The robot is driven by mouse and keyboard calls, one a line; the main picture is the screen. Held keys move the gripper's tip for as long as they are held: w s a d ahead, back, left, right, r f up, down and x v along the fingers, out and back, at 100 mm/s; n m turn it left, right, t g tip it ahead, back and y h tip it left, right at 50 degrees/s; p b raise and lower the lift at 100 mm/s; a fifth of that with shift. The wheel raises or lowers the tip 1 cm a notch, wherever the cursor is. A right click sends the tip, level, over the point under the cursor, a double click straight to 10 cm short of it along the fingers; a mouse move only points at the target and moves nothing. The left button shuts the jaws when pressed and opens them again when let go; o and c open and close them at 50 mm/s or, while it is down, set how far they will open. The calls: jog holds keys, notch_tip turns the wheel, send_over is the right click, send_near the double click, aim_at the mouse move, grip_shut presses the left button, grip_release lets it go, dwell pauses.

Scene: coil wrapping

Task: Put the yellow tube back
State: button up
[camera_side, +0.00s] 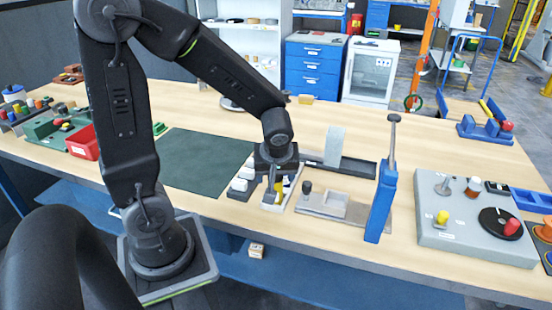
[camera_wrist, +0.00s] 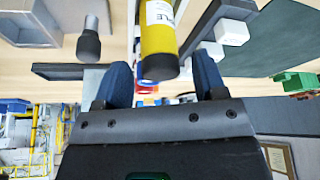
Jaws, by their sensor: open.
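The yellow tube (camera_wrist: 158,50) has a white label with dark lettering. In the wrist view it lies between the two blue fingers of my gripper (camera_wrist: 162,78), with a gap on each side. In the side view the yellow tube (camera_side: 278,191) shows below my gripper (camera_side: 276,176), upright in or just over a small pale holder (camera_side: 289,204) near the table's front. My gripper is open. The arm hides part of the tube and holder, so I cannot tell how deep the tube sits.
White blocks (camera_side: 241,183) sit to the left, beside the dark green mat (camera_side: 195,160). To the right are a grey plate with a dark-topped post (camera_side: 307,188), a blue upright stand (camera_side: 380,200) and a grey panel (camera_side: 455,235). A black tray (camera_side: 350,165) lies behind.

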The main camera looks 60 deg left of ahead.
jog(key=s+d+r+m+t+h, duration=0.3)
jog(key=s+d+r+m, duration=0.5)
jog(key=r+m, duration=0.5)
jog(key=shift+s+d+r+m+t+h, duration=0.2)
jog(key=shift+d+r+m+t+h, duration=0.3)
jog(key=shift+d, duration=0.75)
jog(key=shift+f, duration=0.25)
